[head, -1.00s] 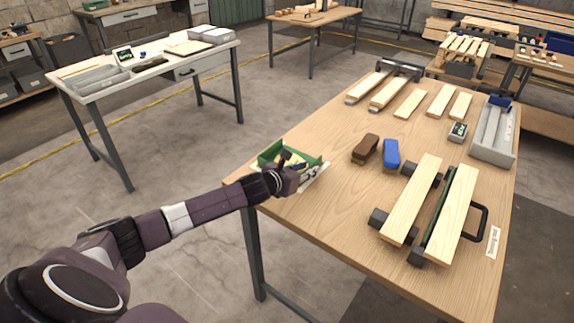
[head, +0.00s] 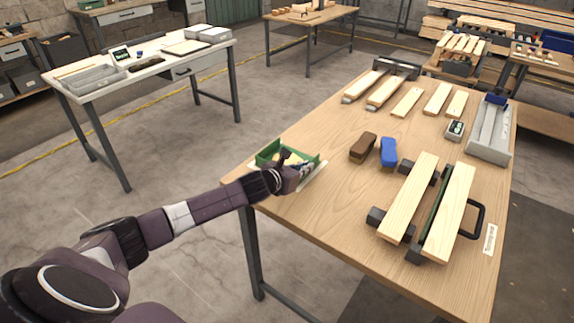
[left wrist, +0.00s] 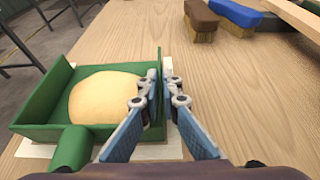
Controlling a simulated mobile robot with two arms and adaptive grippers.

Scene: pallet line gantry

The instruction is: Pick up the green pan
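The green pan (head: 270,152) sits on a pale sheet (left wrist: 35,150) at the near left corner of the wooden table. It holds a pale tan mound (left wrist: 100,97), and its stub handle (left wrist: 70,148) points toward the bottom of the left wrist view. My left gripper (left wrist: 160,82) straddles the pan's right wall, one finger inside and one outside. The fingertips look closed against that wall, and the pan looks level on the sheet. In the head view my left gripper (head: 297,168) hides part of the pan. My right gripper is not in view.
A brown brush (head: 362,147) and a blue brush (head: 388,152) lie right of the pan. Boards on a black clamp frame (head: 410,205) take up the table's right side. A grey tray (head: 490,135) stands at the far right. Bare tabletop lies between pan and frame.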

